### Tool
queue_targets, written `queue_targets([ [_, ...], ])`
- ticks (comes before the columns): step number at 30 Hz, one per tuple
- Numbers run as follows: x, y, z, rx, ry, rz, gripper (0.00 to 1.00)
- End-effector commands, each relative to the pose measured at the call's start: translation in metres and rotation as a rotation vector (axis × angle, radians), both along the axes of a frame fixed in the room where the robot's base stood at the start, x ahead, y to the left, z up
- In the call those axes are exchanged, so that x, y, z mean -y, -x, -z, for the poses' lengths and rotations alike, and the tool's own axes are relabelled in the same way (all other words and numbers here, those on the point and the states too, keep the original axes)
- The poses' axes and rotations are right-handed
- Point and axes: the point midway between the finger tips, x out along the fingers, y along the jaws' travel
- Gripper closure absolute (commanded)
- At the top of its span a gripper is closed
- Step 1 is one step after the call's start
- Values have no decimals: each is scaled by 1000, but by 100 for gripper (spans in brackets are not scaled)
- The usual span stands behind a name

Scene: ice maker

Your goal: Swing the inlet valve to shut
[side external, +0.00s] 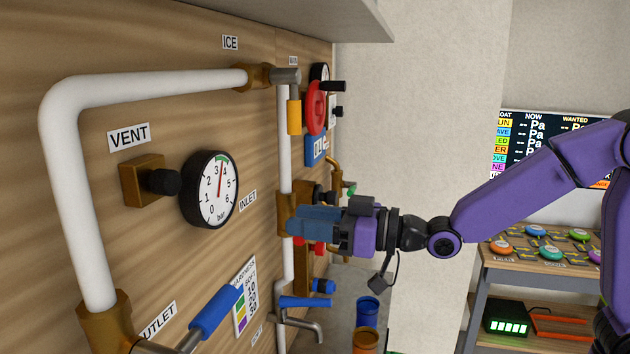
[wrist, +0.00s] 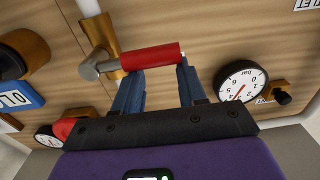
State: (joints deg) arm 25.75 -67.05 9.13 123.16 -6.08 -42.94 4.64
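The inlet valve shows in the wrist view as a brass body (wrist: 101,42) with a grey stem and a red lever handle (wrist: 152,57). The handle lies roughly crosswise to the white pipe. My gripper (wrist: 163,78) is open, its two blue fingers apart with their tips at the red handle. The handle stretches across both tips; I cannot tell whether they touch it. In the side view my gripper (side external: 292,220) is close to the panel, right of the INLET label (side external: 247,202). It hides much of the valve there.
The pressure gauge (side external: 210,189) and black VENT knob (side external: 164,182) are left of my gripper. A blue-handled valve (side external: 216,311) sits lower left, another blue lever (side external: 305,302) below. A yellow lever (side external: 294,116) and red wheel (side external: 316,108) are above. A grey shelf overhangs the top.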

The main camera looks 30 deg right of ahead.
Motion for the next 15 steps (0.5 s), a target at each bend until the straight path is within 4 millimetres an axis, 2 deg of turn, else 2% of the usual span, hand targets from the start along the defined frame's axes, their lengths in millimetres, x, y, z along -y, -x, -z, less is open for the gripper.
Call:
queue_targets([
  [1, 5, -3, 9, -21, 16, 13, 53],
  [15, 8, -2, 9, -20, 17, 16, 53],
])
